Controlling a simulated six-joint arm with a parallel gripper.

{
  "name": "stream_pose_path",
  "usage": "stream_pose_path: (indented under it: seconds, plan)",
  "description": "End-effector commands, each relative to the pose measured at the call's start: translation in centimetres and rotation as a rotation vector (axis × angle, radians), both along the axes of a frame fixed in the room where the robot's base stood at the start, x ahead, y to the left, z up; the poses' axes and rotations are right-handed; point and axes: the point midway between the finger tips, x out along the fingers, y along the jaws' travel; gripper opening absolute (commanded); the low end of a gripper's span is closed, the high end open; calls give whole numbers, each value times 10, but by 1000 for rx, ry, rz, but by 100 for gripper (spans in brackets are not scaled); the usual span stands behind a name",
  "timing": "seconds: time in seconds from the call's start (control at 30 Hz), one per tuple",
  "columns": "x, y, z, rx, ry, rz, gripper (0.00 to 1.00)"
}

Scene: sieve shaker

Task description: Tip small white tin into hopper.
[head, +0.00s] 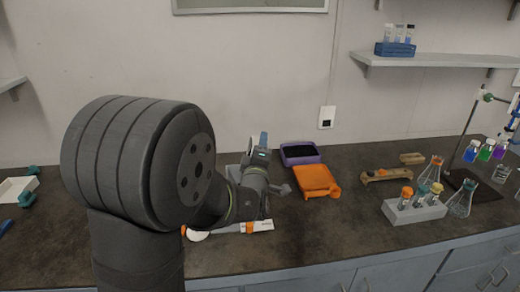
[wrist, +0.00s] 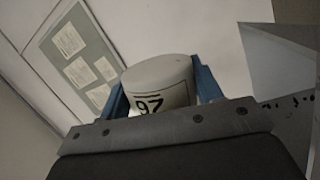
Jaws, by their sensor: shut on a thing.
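A small white tin (wrist: 160,82) with dark printed characters on its side shows in the wrist view. It sits between the two blue fingers of my gripper (wrist: 160,90), which is shut on it. In the head view my gripper (head: 263,140) is raised above the bench, its blue fingers pointing up. The tin cannot be made out there. The room looks slanted in the wrist view. A grey metal surface (wrist: 285,65) with dark holes below it lies to the right of the tin; I cannot tell whether it is the hopper. My arm hides part of the bench.
An orange tray (head: 316,181) and a purple-framed item (head: 300,154) lie right of my gripper. Further right are a grey rack (head: 414,210) with vials and glass flasks (head: 461,199). A white item with orange parts (head: 250,227) lies below my gripper. The front bench between is clear.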

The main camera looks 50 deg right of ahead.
Motion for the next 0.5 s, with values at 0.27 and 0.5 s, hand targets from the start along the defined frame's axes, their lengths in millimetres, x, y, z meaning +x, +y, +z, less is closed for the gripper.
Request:
stream_pose_path:
  seconds: [0.27,0.5]
  plan:
    - [0,0,0,-1,-1,0,34]
    - [2,2,3,-64,62,1,34]
